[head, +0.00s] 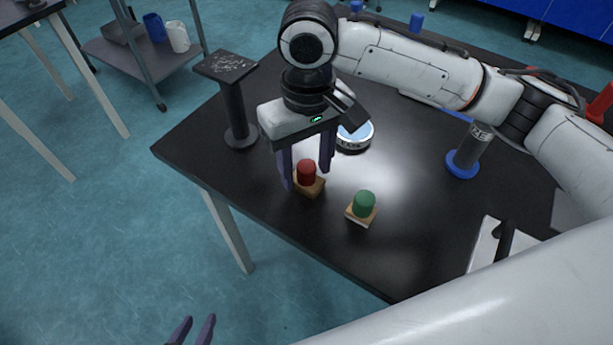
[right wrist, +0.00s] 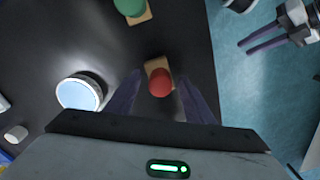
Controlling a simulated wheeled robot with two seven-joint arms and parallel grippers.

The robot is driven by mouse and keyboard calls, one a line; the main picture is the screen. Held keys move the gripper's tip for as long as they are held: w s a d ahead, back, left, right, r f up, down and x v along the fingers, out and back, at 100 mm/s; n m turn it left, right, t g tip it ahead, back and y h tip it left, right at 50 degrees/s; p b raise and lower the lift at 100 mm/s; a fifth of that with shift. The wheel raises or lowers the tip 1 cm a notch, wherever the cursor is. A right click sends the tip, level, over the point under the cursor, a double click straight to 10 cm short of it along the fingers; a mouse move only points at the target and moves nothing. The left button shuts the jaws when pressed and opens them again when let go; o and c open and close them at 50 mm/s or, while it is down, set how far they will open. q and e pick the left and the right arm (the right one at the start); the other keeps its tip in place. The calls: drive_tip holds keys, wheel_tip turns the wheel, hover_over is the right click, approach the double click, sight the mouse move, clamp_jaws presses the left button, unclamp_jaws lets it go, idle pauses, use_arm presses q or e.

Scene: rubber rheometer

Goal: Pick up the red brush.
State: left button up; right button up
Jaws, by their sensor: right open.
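The red brush (head: 306,172) has a rounded red handle on a light wooden base and stands upright on the black table (head: 410,190). My right gripper (head: 306,180) is above the table with its fingers pointing down, one on either side of the red handle. In the right wrist view the red brush (right wrist: 160,83) is between the spread fingers (right wrist: 161,75), with gaps at both sides. My left gripper (head: 193,332) is low at the bottom edge, off the table, its two fingers apart and empty. It also shows in the right wrist view (right wrist: 262,36).
A similar green brush (head: 364,204) stands close by to the right. A round device with a pale top (head: 354,136) is behind the right gripper. A black stand (head: 235,105) is at the left, and a grey cylinder on a blue base (head: 467,152) at the right.

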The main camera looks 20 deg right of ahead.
sight(306, 165)
drive_tip(key=c, duration=1.1)
use_arm(q)
drive_tip(key=shift+w, duration=0.15)
use_arm(e)
drive_tip(key=shift+o, duration=0.2)
drive_tip(key=shift+r, duration=0.15)
wheel_tip(306, 165, up, 10)
drive_tip(key=shift+f+p, duration=0.1)
drive_tip(key=shift+p, duration=0.75)
use_arm(q)
drive_tip(key=shift+s+a+r, duration=0.2)
drive_tip(key=shift+s+r, duration=0.1)
drive_tip(key=shift+r, duration=0.05)
use_arm(e)
drive_tip(key=shift+o, duration=1.4)
drive_tip(key=shift+c, duration=0.8)
